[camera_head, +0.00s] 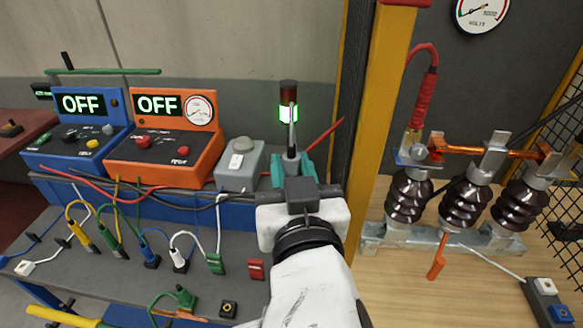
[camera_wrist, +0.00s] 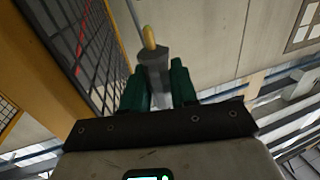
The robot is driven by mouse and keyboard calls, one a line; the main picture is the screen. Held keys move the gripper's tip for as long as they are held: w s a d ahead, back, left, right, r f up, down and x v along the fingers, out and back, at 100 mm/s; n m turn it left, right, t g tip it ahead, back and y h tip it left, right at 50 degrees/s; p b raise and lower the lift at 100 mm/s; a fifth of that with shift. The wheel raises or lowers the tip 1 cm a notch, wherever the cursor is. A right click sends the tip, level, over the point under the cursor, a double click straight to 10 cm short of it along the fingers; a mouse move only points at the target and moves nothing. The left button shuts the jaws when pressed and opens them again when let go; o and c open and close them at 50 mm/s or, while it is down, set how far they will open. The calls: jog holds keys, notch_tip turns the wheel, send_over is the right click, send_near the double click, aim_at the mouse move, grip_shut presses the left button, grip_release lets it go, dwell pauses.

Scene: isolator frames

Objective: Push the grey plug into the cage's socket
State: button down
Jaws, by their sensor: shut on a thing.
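My gripper (camera_head: 292,168), with green fingers, is raised above the bench beside the yellow post. In the wrist view my gripper (camera_wrist: 160,90) is shut on a grey plug (camera_wrist: 155,68) with a yellowish tip, which points away from my palm. In the head view the grey plug (camera_head: 291,140) stands up between the fingers, in front of the signal lamp. The cage's mesh (camera_wrist: 92,45) is left of the fingers in the wrist view, apart from the plug. A block with a grey and a blue face (camera_head: 546,290) lies at lower right; I cannot tell whether it is the cage's socket.
The yellow post (camera_head: 385,110) is close right of my gripper. Behind are a blue box (camera_head: 75,145), an orange box (camera_head: 165,150) and a grey button box (camera_head: 240,165). Several cabled plugs line the bench (camera_head: 110,280). Dark insulators (camera_head: 408,195) stand on the right.

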jog(key=shift+f+b, duration=2.3)
jog(key=shift+f, duration=0.6)
jog(key=shift+f+b, duration=1.2)
jog(key=shift+f, duration=0.25)
jog(key=c, duration=0.8)
grip_release()
jog(key=b+v, duration=0.1)
jog(key=v, duration=1)
jog(key=shift+b, duration=0.3)
jog(key=shift+w, duration=0.1)
